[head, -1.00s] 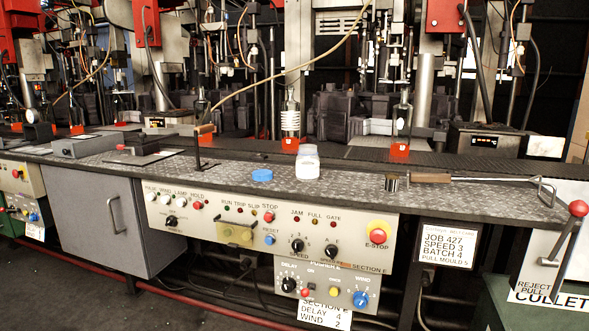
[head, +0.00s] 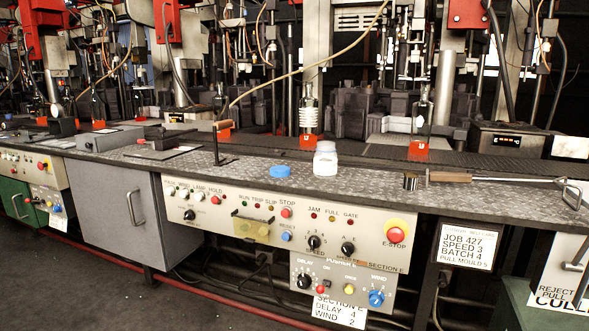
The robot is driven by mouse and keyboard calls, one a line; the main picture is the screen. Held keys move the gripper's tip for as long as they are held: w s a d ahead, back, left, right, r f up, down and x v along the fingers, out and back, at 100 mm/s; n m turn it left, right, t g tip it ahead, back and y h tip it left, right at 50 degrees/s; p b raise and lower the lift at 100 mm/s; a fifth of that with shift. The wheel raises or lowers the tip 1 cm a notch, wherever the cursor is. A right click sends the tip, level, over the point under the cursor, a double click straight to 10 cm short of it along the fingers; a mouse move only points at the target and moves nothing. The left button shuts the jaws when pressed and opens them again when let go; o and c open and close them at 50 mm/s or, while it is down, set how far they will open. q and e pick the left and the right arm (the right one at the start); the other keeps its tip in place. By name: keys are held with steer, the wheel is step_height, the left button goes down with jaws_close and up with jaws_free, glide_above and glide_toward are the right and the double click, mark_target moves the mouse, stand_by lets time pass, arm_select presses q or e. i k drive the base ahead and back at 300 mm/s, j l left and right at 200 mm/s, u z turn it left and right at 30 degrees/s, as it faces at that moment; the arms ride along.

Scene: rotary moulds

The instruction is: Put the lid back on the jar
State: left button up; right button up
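The jar (head: 326,161) is a white, translucent jar standing upright on the dark speckled bench top, near the middle of the head view. Its mouth is uncovered. The blue lid (head: 280,171) lies flat on the bench just left of the jar, apart from it. Neither of my grippers shows in the head view.
The bench top (head: 360,185) is clear around the jar and lid. A lever (head: 216,145) stands to the left. Glowing orange bottles (head: 308,139) stand behind. A control panel (head: 290,222) hangs below.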

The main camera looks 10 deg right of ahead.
mark_target(325, 160)
steer(key=l+u, duration=0.35)
steer(key=k+l+u, duration=0.1)
steer(key=u, duration=0.3)
steer(key=k+l+u, duration=0.15)
steer(key=l+u, duration=0.2)
